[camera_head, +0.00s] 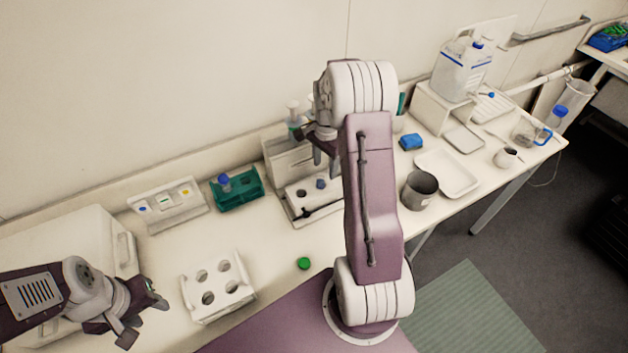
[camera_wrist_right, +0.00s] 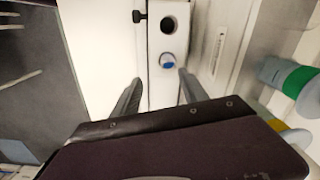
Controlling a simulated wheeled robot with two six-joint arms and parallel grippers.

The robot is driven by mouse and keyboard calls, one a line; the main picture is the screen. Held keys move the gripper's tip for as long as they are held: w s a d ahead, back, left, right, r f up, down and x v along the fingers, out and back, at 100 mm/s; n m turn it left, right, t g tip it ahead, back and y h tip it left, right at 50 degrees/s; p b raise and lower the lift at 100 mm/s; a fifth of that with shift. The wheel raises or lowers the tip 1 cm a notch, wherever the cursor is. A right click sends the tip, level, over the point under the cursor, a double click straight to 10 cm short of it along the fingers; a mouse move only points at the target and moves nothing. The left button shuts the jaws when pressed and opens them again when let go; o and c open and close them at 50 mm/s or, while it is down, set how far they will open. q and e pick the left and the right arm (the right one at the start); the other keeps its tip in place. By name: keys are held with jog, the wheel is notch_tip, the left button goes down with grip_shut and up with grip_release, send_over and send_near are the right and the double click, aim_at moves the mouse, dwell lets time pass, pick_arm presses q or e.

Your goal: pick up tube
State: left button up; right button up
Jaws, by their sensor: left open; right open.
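A tube with a blue top (camera_wrist_right: 168,60) sits in one hole of a white block (camera_wrist_right: 158,92) in the right wrist view. The other hole beside it is dark and looks empty. In the head view this tube (camera_head: 320,183) stands in the white device on the bench. My right gripper (camera_head: 322,150) is open above the device; in its wrist view the fingers (camera_wrist_right: 160,77) are apart, with the tube just beyond their tips. Another blue-capped tube (camera_head: 225,182) stands in a green rack (camera_head: 238,194). My left gripper (camera_head: 143,315) is open and empty at lower left.
A white rack (camera_head: 218,288) with several holes stands at front left. A green cap (camera_head: 303,263) lies on the bench. A metal cup (camera_head: 419,190), white tray (camera_head: 447,174) and blue sponge (camera_head: 411,142) are to the right. A light box with pipettes (camera_head: 285,160) stands behind the device.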

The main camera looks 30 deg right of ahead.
aim_at(321, 174)
jog(key=shift+w+a+f+p, duration=0.1)
jog(key=shift+w+f+p, duration=0.05)
jog(key=shift+w+f, duration=0.35)
jog(key=shift+w+a+f+p, duration=0.15)
jog(key=shift+w+f, duration=0.15)
jog(key=shift+f, duration=0.3)
notch_tip(321, 174, down, 4)
jog(key=shift+d+p, duration=0.1)
jog(key=shift+p, duration=0.65)
jog(key=shift+s+f, duration=0.1)
jog(key=shift+f, duration=0.1)
pick_arm(q)
jog(key=shift+w+r, duration=0.25)
jog(key=shift+r, duration=0.25)
jog(key=shift+w+r, duration=0.25)
jog(key=shift+r, duration=0.25)
pick_arm(e)
jog(key=shift+f, duration=0.1)
jog(key=shift+w, duration=0.25)
jog(key=c, duration=0.9)
grip_shut()
jog(key=shift+s, duration=0.15)
